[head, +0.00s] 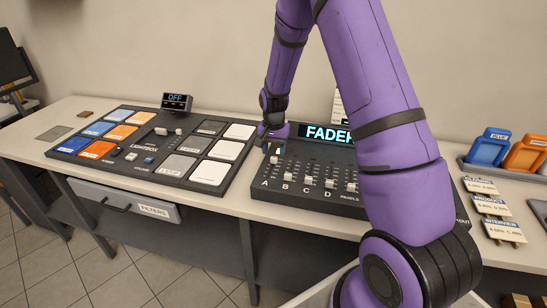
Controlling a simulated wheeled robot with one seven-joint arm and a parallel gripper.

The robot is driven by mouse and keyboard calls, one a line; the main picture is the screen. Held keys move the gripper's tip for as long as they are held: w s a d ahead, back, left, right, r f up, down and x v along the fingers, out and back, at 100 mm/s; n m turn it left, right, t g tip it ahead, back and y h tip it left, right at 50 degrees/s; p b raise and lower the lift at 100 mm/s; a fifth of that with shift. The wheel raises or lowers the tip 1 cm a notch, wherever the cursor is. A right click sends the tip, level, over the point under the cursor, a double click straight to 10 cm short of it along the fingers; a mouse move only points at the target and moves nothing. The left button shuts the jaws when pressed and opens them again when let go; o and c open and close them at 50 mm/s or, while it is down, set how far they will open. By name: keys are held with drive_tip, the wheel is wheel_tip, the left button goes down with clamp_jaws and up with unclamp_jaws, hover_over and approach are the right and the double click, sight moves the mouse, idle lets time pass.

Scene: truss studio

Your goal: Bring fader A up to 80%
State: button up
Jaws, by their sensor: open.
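The fader console (310,206) is a dark panel on the table with a lit display (325,132) reading "FADER", its right part hidden by my arm. Fader A's pale knob (276,160) is at the console's left end, farther up its slot than the neighbouring knobs. My gripper (274,150) is open and pointed down at fader A; whether its fingers surround or touch the knob cannot be told. The knobs of faders B (288,176), C (303,181) and D (330,184) sit low in their slots. My arm hides the console's right side.
A lightbox panel (235,163) with colored and white pads lies close to the left, with a small "OFF" display (177,102) behind it. On the right are a tray (480,167) with blue and orange pieces and several label cards (490,205). A filters drawer (122,200) is below the tabletop.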

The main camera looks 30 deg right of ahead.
sight(274, 157)
drive_tip(key=shift+f, duration=1.65)
clamp_jaws()
drive_tip(key=shift+w+d, duration=0.1)
